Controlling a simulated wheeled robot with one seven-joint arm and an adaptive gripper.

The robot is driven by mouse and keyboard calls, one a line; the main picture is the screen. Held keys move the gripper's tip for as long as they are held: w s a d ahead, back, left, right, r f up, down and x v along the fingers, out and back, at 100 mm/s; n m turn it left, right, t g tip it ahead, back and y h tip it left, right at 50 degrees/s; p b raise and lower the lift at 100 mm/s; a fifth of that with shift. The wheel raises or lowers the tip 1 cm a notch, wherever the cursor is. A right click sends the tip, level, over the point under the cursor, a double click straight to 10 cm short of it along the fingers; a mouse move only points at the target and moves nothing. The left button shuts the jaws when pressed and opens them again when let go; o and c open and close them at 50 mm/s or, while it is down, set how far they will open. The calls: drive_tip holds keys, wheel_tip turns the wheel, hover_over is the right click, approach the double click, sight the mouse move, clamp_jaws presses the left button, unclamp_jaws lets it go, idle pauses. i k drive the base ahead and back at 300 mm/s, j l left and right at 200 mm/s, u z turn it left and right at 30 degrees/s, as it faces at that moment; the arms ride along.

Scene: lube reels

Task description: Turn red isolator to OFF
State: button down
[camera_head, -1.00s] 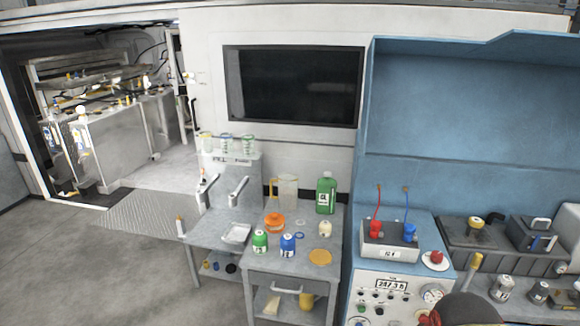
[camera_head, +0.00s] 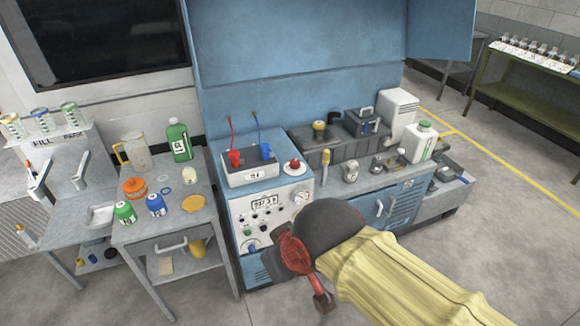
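A red knob (camera_head: 294,165) on a pale round base sits on top of the blue bench, right of the grey box; it looks like the red isolator. Its handle direction and any OFF marking are too small to read. My arm, with a yellow sleeve and dark joint, reaches in from the lower right. My gripper (camera_head: 324,302), red and dark, hangs in front of the bench, below and apart from the knob. Its fingertips are too unclear to tell open from shut.
A grey box (camera_head: 248,170) with red and blue clamps stands left of the knob. The blue bench front has a display and gauge (camera_head: 302,197). A steel table with bottles is at left.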

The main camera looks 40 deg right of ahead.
sight(295, 164)
drive_tip(key=i+l, duration=0.3)
drive_tip(key=i, duration=0.2)
drive_tip(key=i+l, duration=0.25)
drive_tip(key=i, duration=0.25)
